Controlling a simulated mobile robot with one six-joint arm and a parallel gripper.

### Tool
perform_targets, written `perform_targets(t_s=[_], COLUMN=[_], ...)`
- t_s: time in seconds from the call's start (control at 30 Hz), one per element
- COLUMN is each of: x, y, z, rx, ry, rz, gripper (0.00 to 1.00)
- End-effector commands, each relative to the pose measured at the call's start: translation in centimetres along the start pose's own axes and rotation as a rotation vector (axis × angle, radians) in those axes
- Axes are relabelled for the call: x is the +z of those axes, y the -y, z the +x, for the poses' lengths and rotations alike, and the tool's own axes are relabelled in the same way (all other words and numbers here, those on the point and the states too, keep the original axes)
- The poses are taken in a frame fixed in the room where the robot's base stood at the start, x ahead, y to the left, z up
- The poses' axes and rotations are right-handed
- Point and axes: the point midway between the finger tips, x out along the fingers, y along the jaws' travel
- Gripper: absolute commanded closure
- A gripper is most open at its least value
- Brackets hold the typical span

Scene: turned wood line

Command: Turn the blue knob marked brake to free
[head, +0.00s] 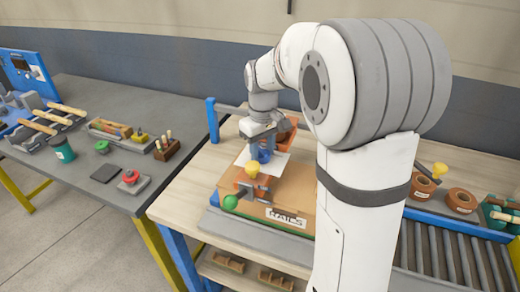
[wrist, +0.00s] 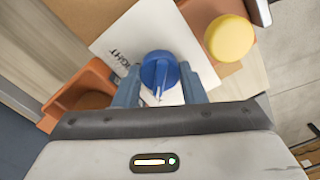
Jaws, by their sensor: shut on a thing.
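The blue knob (wrist: 160,72) stands on a white plate (wrist: 118,45) with dark lettering, partly hidden, ending in what looks like "IGHT". A pale pointer line on the knob faces my wrist, toward the bottom of the wrist view. My gripper (wrist: 160,88) has one blue-grey finger on each side of the knob and is shut on it. In the head view the knob (head: 263,156) is directly below my gripper (head: 262,146), mostly covered by it. I cannot read the word "brake" or "free" in either view.
A yellow round knob (wrist: 229,38) sits close to the right of my gripper in the wrist view. An orange bin (wrist: 75,90) is to the left. A green ball (head: 230,202) and a "RAILS" label (head: 286,217) are at the board's front. Rollers (head: 440,250) lie at right.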

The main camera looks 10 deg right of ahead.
Motion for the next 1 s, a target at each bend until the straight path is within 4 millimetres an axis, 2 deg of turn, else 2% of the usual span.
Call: perform_targets(t_s=[0.2,0.23,0.47,0.77,1.0], x=[-0.1,-0.1,0.0,-0.1,-0.2], y=[-0.1,-0.1,-0.1,-0.1,-0.1], z=[-0.2,-0.2,-0.1,-0.4,-4.0], rx=[0.004,0.004,0.002,0.002,0.003], ry=[-0.005,-0.005,-0.003,-0.003,-0.005], rz=[0.000,0.000,0.001,0.001,0.001], gripper=[0.86,0.60,0.42,0.41,0.41])
